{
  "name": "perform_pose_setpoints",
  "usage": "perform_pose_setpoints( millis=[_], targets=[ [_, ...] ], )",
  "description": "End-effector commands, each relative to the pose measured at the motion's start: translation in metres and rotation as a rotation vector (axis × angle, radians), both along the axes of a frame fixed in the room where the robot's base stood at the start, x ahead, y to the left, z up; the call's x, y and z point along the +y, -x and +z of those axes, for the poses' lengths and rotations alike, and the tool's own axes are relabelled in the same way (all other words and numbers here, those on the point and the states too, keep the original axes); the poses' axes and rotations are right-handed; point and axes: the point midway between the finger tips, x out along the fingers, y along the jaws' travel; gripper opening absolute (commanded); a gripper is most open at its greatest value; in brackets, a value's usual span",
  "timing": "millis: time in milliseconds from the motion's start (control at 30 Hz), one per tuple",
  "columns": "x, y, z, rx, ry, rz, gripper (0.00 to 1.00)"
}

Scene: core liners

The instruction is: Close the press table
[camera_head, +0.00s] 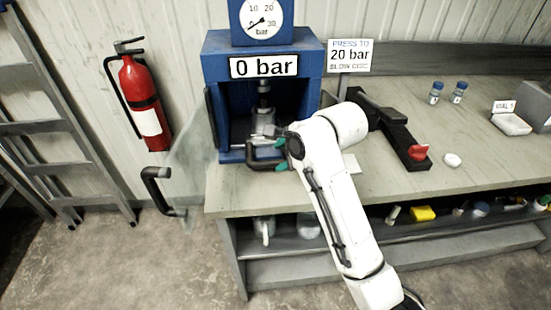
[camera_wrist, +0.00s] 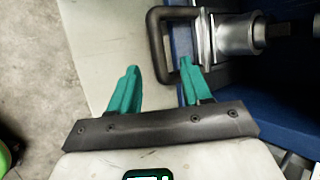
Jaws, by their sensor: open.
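The blue press (camera_head: 215,75) stands on the bench, with "0 bar" on its front. A dark loop handle (camera_head: 252,158) sticks out at the front of its opening, joined to a metal piece; I take this to be the press table's handle. The loop handle also shows in the wrist view (camera_wrist: 156,45), with a metal cylinder (camera_wrist: 235,35) to its right. My gripper (camera_head: 281,153) is open at the handle. In the wrist view my teal fingers (camera_wrist: 159,68) appear on either side of the loop's left bar; contact is unclear. My wrist hides part of the opening.
A clear guard door (camera_head: 190,140) with a black handle (camera_head: 160,190) hangs open left of the press. A black tool with a red end (camera_head: 390,130) lies on the bench to the right. Vials and a white tray (camera_head: 511,124) stand farther right.

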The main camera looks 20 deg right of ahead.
Motion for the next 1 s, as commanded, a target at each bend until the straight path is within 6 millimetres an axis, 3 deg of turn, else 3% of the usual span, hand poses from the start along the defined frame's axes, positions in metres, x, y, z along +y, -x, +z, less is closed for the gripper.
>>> perform_pose_setpoints(
  millis=[133, 333, 933, 1000],
  targets=[
    [-0.005, 0.015, 0.021, -0.003, 0.000, 0.000, 0.48],
    [-0.009, 0.026, 0.034, -0.001, 0.000, 0.000, 0.48],
    [-0.010, 0.028, 0.036, 0.000, 0.001, 0.001, 0.48],
    [-0.008, 0.033, 0.027, 0.005, 0.018, 0.024, 0.48]
  ],
)
